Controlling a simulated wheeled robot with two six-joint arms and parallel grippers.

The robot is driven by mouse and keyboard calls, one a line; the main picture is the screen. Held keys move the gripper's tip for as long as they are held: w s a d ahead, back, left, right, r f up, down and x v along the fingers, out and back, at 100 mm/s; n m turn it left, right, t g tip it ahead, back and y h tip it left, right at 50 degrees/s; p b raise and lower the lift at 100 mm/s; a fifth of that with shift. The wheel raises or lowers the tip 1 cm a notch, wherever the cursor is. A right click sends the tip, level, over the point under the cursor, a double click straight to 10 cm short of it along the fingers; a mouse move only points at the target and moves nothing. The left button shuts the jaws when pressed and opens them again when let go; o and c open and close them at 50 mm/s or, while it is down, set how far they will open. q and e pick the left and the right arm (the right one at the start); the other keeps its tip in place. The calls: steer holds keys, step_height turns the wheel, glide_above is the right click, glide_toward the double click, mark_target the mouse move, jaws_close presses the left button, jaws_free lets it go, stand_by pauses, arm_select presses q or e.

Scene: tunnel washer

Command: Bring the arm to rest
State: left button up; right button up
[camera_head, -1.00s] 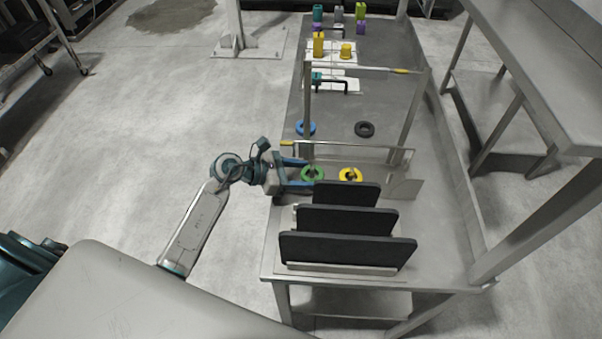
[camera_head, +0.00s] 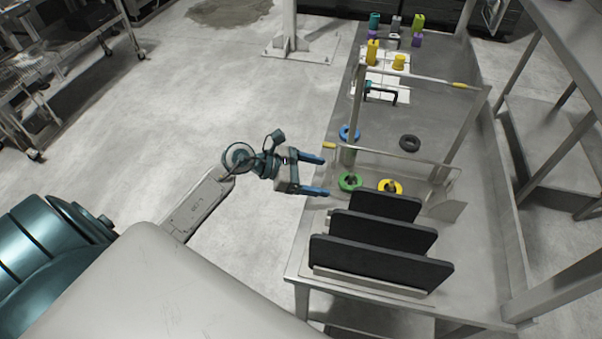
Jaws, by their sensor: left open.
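My left gripper (camera_head: 322,175) is open, with its two blue fingers apart and nothing between them. It points right, close to the left edge of the steel table (camera_head: 305,257). A green ring (camera_head: 349,182) lies just right of the fingertips and does not look held. My left arm (camera_head: 200,205) comes in from the lower left, bent at the elbow. My right gripper is not in view.
Black panels (camera_head: 380,264) stand in a rack at the table's near end. A yellow ring (camera_head: 391,187), a blue ring (camera_head: 349,133) and a black ring (camera_head: 410,143) lie near a clear-panelled frame (camera_head: 466,140). Blocks and a black handle (camera_head: 381,92) are farther back.

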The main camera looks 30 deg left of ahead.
arm_select(q)
steer(key=shift+b+v, duration=0.4)
steer(key=shift+v, duration=1.75)
steer(key=w+a+f+n+t+y, duration=0.2)
steer(key=a+f+n+t, duration=0.15)
steer(key=f+n, duration=0.5)
steer(key=w+a+f+n+t+y, duration=0.25)
steer(key=a+f+n, duration=0.25)
steer(key=f+n, duration=0.4)
steer(key=s+a+f+n+y, duration=0.2)
steer(key=s+f+n+y, duration=0.15)
steer(key=f+n, duration=0.4)
steer(key=s+a+f+n+y, duration=0.2)
steer(key=s+a+f+n, duration=0.15)
steer(key=f+n, duration=0.4)
steer(key=s+d+f+n+g+y, duration=0.3)
steer(key=s+f+n+g, duration=0.45)
steer(key=s+f, duration=1.15)
steer(key=s+d+f+n+g, duration=0.2)
steer(key=s+d+f+n, duration=0.1)
steer(key=s, duration=0.6)
steer(key=s+d+f+n+g+h, duration=0.1)
steer(key=s+d+f+n+g, duration=0.2)
steer(key=s, duration=0.6)
step_height(320, 180, down, 2)
steer(key=shift+s+d+f+n, duration=0.1)
steer(key=shift+s+d+n, duration=0.3)
steer(key=shift+d, duration=0.2)
steer(key=shift+w, duration=0.15)
